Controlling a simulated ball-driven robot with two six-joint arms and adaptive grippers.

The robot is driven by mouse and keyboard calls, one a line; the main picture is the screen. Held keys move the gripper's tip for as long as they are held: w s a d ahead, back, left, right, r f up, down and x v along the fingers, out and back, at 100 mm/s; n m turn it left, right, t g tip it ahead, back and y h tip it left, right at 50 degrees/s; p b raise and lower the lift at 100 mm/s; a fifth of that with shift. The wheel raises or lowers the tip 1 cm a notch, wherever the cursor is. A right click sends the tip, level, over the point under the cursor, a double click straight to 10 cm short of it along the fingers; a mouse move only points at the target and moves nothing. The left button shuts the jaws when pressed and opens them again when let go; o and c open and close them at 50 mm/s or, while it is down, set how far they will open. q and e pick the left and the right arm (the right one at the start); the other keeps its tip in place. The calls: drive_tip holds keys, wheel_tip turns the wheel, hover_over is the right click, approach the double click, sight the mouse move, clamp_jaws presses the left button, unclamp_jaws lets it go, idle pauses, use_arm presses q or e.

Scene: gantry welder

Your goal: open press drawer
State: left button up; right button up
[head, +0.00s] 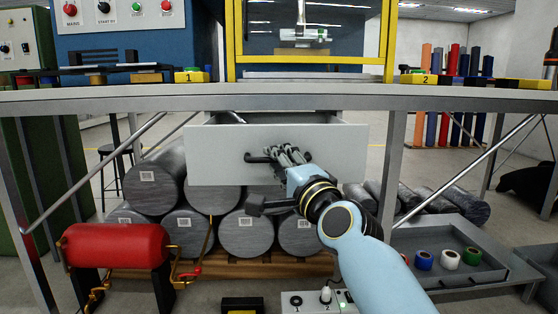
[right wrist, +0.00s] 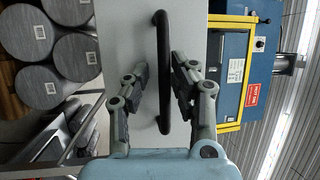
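The press drawer (head: 215,160) is a light grey box under the bench top, standing out from it, with its side walls and part of its open top showing. Its dark bar handle (head: 251,157) is on the front face. My right gripper (head: 280,153) is at the handle. In the right wrist view, the black handle (right wrist: 161,30) runs between the two fingers of my right gripper (right wrist: 160,82). The fingers stand apart on either side of the bar, with small gaps visible. The drawer front (right wrist: 121,30) is behind them. My left gripper is not in view.
Grey rolls (head: 247,235) are stacked on a pallet below the drawer. A red tank (head: 115,245) stands at the lower left. A grey tray (head: 480,262) with coloured rolls is at the lower right. The bench top (head: 300,97) lies above the drawer.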

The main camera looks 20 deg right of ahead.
drive_tip(key=shift+o, duration=0.5)
drive_tip(key=shift+r, duration=0.15)
drive_tip(key=s+d+f, duration=0.1)
drive_tip(key=s+f, duration=0.1)
drive_tip(key=s, duration=0.9)
drive_tip(key=shift+s+d, duration=0.2)
drive_tip(key=shift+s, duration=0.15)
drive_tip(key=shift+f, duration=0.1)
